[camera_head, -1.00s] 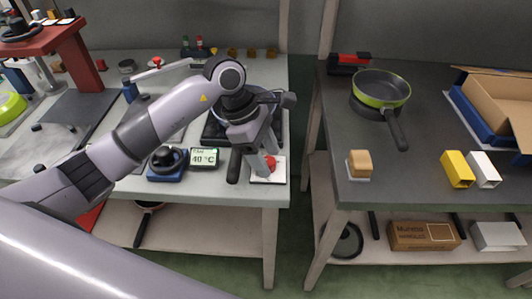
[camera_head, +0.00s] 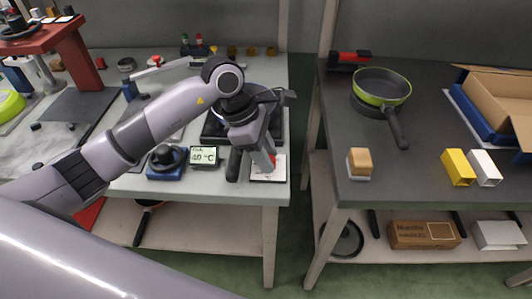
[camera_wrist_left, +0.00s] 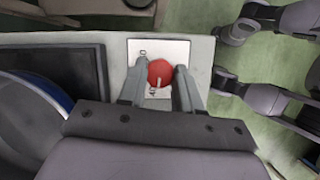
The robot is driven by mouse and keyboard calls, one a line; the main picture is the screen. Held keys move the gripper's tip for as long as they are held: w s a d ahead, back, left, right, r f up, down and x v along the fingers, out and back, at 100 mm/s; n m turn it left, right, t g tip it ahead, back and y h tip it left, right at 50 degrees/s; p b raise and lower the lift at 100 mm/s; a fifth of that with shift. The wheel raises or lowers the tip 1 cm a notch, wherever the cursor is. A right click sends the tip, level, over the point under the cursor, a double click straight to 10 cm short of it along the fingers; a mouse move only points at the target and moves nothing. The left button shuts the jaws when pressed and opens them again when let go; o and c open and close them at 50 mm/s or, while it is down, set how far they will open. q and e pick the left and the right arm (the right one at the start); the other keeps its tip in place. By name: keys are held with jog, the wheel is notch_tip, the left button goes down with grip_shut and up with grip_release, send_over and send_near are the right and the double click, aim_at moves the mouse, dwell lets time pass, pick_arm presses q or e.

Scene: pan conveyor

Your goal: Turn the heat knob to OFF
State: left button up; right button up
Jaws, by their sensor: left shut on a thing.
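The red heat knob (camera_wrist_left: 160,72) is round with a pale pointer mark and sits on a white plate (camera_wrist_left: 138,47) with small dark markings. The markings are too small to read for certain. My left gripper (camera_wrist_left: 159,80) is shut on the knob, one finger on each side. In the head view the left gripper (camera_head: 268,165) comes down onto the plate (camera_head: 278,177) at the table's front right corner. Only a sliver of the red knob (camera_head: 274,159) shows there beside the fingers. The pointer's exact setting cannot be told. My right gripper is not in view.
The hot plate (camera_head: 212,130) with a pan is behind the gripper, its dark handle (camera_head: 233,165) just left of it. A display reading 40 °C (camera_head: 203,156) stands further left. A gap separates this table from the dark right table (camera_head: 420,180).

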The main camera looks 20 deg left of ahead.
pick_arm(q)
jog(key=n, duration=0.2)
jog(key=n+t+b, duration=0.1)
jog(key=n, duration=0.1)
jog(key=shift+s+t+y, duration=0.15)
jog(key=shift+t+y, duration=0.15)
jog(key=shift+y, duration=0.1)
jog(key=shift+n+t+b, duration=0.3)
jog(key=shift+n+b, duration=0.05)
jog(key=shift+n, duration=0.65)
jog(key=n+y+b, duration=0.1)
jog(key=n, duration=0.2)
jog(key=shift+d+t, duration=0.1)
jog(key=shift+t, duration=0.3)
jog(key=shift+s+n+y+b, duration=0.1)
jog(key=shift+n+y+b, duration=0.2)
jog(key=shift+n, duration=0.3)
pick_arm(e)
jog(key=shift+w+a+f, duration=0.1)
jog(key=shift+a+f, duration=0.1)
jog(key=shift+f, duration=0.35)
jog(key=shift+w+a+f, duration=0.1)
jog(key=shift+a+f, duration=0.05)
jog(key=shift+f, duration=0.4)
pick_arm(q)
jog(key=shift+n, duration=0.3)
jog(key=o, duration=1)
jog(key=shift+o, duration=0.2)
jog(key=v, duration=0.7)
